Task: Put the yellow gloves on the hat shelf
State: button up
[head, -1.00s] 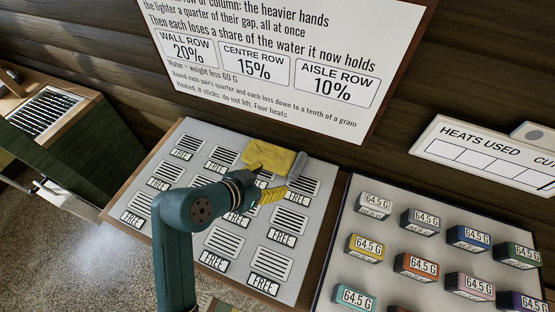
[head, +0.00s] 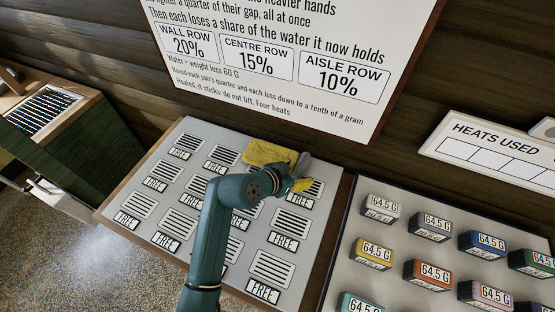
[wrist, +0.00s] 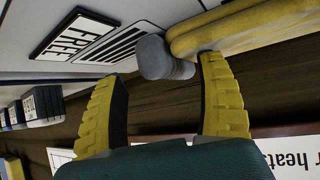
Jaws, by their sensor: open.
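The yellow gloves (head: 268,153) lie as a flat yellow bundle at the wall-side edge of the grey slotted board. A rounded grey piece (head: 302,163) lies against their right end; I cannot tell whether it belongs to them. My gripper (head: 298,184), with yellow fingers, is just beside that grey piece. In the wrist view, my gripper (wrist: 163,75) is open, with the grey piece (wrist: 165,58) near the gap between the fingertips. The gloves (wrist: 245,28) are close to the right fingertip; contact is unclear. I make out no hat shelf in these views.
The grey board (head: 330,180) has slotted places with FREE labels. To its right, a tray (head: 340,262) holds several coloured blocks marked 64.5 G. A printed sign (head: 300,40) hangs on the wall close above the board. A green cabinet (head: 75,150) stands at left.

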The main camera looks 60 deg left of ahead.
grip_shut()
dwell(0.4)
